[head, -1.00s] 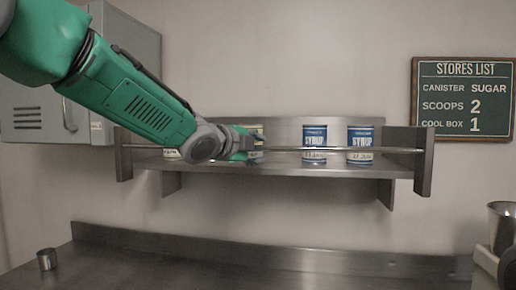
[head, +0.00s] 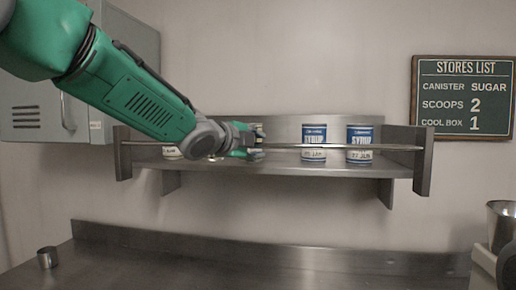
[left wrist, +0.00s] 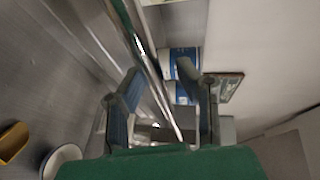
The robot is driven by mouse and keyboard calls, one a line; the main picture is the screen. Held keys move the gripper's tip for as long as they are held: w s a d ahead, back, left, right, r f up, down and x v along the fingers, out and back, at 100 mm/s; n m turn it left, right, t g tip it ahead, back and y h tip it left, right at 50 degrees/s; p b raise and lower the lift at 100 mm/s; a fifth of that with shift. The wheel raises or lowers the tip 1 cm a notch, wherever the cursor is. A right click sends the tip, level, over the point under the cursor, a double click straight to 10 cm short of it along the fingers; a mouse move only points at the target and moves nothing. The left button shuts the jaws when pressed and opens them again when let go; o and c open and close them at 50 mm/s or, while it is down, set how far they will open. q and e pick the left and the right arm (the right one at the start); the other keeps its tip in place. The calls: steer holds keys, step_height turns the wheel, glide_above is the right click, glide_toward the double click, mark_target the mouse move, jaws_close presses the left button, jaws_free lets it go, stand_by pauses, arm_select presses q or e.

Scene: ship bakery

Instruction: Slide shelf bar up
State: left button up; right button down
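The shelf bar (head: 385,147) is a thin metal rod across the front of a steel wall shelf (head: 340,171). It runs between the shelf's two end plates, in front of the cans. My left gripper (head: 257,142) is at the bar, left of its middle. In the left wrist view the bar (left wrist: 146,60) passes between the two spread fingers of my left gripper (left wrist: 158,95). The gripper looks open, with one finger above and one below the bar in the head view. Whether a finger touches the bar is not clear. My right gripper is not in view.
Two blue and white syrup cans, a left one (head: 314,133) and a right one (head: 360,135), stand behind the bar. A small metal cup (head: 47,258) is on the counter (head: 200,262) below. A grey cabinet (head: 135,40) hangs at left. A stores list board (head: 463,98) hangs at right.

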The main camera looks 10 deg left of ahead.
arm_select(q)
steer(key=shift+s, duration=0.1)
steer(key=v, duration=1.1)
steer(key=shift+s+a, duration=0.2)
steer(key=shift+s, duration=0.15)
